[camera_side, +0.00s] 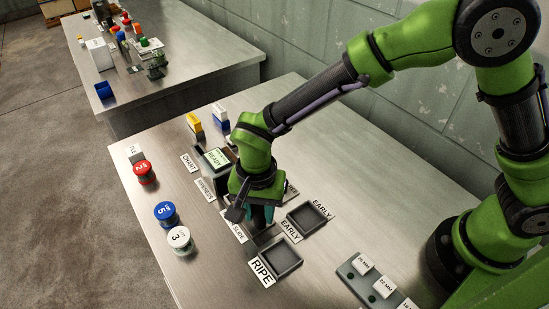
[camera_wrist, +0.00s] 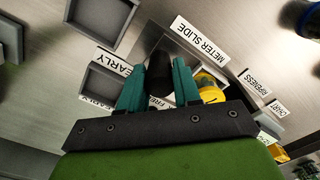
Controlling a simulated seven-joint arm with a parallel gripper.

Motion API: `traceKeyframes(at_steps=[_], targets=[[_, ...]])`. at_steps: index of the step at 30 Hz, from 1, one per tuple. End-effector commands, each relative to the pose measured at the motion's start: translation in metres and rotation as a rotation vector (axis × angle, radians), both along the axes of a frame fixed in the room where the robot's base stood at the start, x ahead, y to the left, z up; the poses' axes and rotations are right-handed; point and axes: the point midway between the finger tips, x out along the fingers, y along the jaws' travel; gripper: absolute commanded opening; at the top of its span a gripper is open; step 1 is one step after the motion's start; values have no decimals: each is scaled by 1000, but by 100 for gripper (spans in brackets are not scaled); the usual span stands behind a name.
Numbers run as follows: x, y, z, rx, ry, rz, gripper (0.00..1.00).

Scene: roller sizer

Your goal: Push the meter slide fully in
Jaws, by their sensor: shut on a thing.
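The METER SLIDE label (camera_wrist: 199,40) lies flat on the table just beyond my fingertips in the wrist view. It is partly hidden by my arm in the side view (camera_side: 236,229). My gripper (camera_wrist: 163,66) points down, its two teal fingers closed on a dark handle (camera_wrist: 158,73), which I take to be the meter slide's. In the side view my gripper (camera_side: 262,214) is low over the table, between the SLIDE label and the EARLY trays. The slide's track and how far in it sits are hidden.
A RIPE tray (camera_side: 285,258) and an EARLY tray (camera_side: 308,216) stand close to my gripper. A yellow-topped piece (camera_wrist: 209,86) is beside one finger. A READY display (camera_side: 215,157) stands behind. Red (camera_side: 145,171), blue (camera_side: 166,213) and white (camera_side: 179,239) capped pieces stand left.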

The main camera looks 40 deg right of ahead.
Motion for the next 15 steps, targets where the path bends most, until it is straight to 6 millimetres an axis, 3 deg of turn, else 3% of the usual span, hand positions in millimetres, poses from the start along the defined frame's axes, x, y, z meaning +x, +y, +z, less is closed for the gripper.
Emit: traceKeyframes(at_steps=[3, 7, 15], targets=[[33, 1, -1, 3, -3, -5, 0], [61, 1, 0, 4, -4, -3, 0], [85, 0, 0, 3, -3, 1, 0]])
